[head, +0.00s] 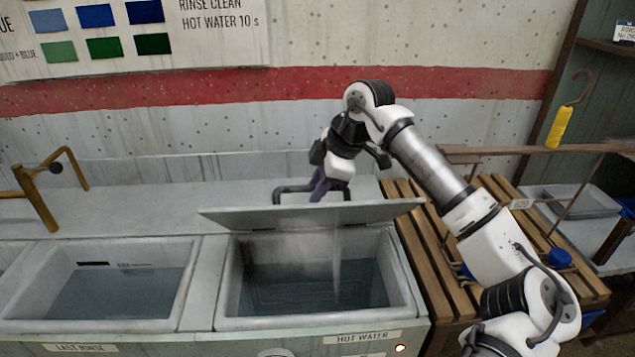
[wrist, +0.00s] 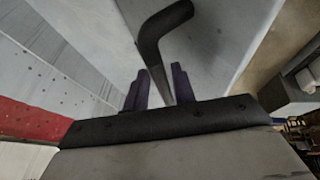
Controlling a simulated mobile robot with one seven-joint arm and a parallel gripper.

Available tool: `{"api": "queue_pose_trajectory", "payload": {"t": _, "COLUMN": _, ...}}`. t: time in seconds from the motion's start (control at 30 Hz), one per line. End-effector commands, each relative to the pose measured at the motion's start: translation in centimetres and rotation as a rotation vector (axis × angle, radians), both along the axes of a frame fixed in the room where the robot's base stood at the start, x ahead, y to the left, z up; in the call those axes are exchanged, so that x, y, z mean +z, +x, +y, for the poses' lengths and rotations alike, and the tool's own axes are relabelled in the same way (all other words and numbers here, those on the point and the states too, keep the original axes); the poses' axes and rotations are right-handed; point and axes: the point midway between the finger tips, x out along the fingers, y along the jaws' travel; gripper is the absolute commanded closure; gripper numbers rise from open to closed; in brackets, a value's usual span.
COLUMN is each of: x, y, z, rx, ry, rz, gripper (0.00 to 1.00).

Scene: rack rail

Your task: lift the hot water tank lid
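The hot water tank (head: 318,322) stands at the front centre, open, with water inside and faint steam above. Its grey lid (head: 300,217) is raised and tilted up over the back of the opening, its underside facing the head camera. A dark bent handle (head: 281,196) sticks out on the lid's far side; it also shows in the wrist view (wrist: 165,20). My gripper (head: 318,190) is at this handle, its purple fingers pointing down. In the wrist view the handle runs between the two fingers (wrist: 160,88), which are close on either side of it. The lid's edge partly hides the fingertips from the head camera.
The last rinse tank (head: 125,325) stands open with water to the left, with a brass tap (head: 38,205) behind it. A wooden slatted rack (head: 415,225) lies right of the hot water tank under my arm.

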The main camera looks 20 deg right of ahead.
Motion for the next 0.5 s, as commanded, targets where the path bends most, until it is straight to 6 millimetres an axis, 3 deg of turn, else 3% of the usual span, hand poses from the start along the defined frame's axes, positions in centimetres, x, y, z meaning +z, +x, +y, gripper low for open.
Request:
{"api": "queue_pose_trajectory", "payload": {"t": 0.37, "x": 0.5, "y": -0.1, "z": 0.0, "rx": 0.004, "ry": -0.001, "rz": -0.005, "gripper": 0.64}}
{"api": "queue_pose_trajectory", "payload": {"t": 0.5, "x": 1.7, "y": -0.4, "z": -0.4, "rx": 0.002, "ry": -0.002, "rz": -0.007, "gripper": 0.64}}
